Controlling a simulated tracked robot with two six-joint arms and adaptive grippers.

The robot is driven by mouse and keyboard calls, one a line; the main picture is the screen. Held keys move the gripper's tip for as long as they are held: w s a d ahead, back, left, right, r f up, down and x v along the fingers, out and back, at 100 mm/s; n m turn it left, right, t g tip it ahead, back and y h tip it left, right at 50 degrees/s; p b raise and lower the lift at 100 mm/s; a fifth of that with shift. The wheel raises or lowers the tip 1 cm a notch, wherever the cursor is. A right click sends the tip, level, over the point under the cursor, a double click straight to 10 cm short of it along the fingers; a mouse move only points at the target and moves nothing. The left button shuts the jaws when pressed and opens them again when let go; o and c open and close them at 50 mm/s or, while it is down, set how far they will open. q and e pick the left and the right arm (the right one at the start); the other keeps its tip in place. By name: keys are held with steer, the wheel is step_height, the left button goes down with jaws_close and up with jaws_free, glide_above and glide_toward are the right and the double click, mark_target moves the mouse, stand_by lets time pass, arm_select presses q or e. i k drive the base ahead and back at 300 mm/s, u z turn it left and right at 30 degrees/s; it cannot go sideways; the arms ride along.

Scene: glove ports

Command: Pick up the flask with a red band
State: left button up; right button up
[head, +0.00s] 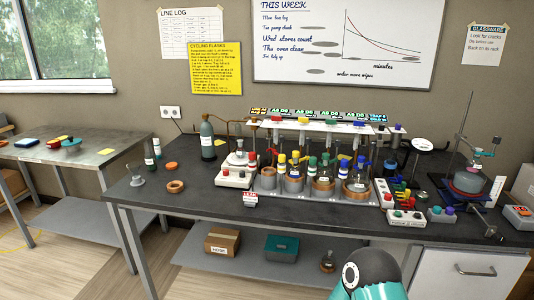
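Several glass flasks stand in a row in the rack (310,192) on the dark bench. Yellow, green and blue caps or bands show among them, such as a yellow one (282,159) and a green one (325,160). A small red patch (252,156) shows at the row's left end; I cannot tell if it is a band on a flask. Another small flask (327,263) sits on the lower shelf, and I make out no red band on it. Neither gripper is in view; only a teal and black part of my arm shows at the bottom.
The bench (190,212) also bears a white hotplate (236,177), a green bottle (207,138), cork rings (176,187) and a stand with a heating vessel (467,182). Its front left is mostly clear. A side table (95,160) stands left. The shelf holds a cardboard box (222,242).

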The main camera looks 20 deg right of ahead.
mark_target(240, 152)
steer(key=z, duration=0.1)
steer(key=i, duration=1)
steer(key=u, duration=0.05)
